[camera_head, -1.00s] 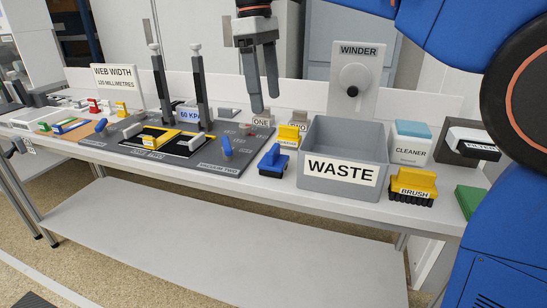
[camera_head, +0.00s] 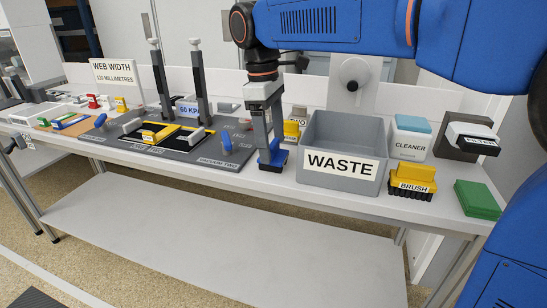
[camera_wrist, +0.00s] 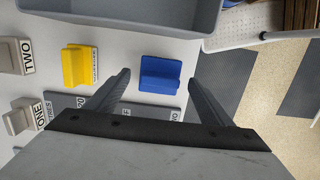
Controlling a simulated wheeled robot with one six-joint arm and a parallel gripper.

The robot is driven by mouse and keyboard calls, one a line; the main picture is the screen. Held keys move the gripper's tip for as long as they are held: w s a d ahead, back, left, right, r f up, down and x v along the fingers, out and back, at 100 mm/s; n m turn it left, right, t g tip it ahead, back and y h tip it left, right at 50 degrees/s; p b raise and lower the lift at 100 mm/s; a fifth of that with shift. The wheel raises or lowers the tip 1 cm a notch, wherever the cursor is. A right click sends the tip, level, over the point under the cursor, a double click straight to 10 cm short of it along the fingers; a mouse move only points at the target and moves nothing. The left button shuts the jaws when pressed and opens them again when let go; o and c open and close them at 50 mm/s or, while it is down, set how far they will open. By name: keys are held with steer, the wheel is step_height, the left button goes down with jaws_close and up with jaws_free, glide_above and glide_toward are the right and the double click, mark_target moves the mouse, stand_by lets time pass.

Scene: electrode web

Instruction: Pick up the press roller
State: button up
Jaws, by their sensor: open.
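A blue block-shaped tool with a black base (camera_head: 282,155) stands on the bench just left of the waste bin. I see no readable label on it and cannot tell for certain that it is the press roller. My gripper (camera_head: 270,150) points down at this blue tool and partly hides it in the head view. In the wrist view the blue tool (camera_wrist: 160,72) lies between the two spread fingers of my gripper (camera_wrist: 160,80), with a gap on each side. The gripper is open and holds nothing.
The grey waste bin (camera_head: 318,182) stands close on the right. A yellow labelled block (camera_wrist: 76,66) and the ONE and TWO blocks (camera_wrist: 12,56) are on the other side. The bench's front edge is near. The yellow brush (camera_head: 411,181) and green block (camera_head: 478,199) are farther right.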

mark_target(272, 142)
steer(key=shift+d+f, duration=0.15)
steer(key=shift+f, duration=1.6)
steer(key=c, duration=1.3)
step_height(272, 142, up, 10)
steer(key=shift+r, duration=0.1)
steer(key=o, duration=0.3)
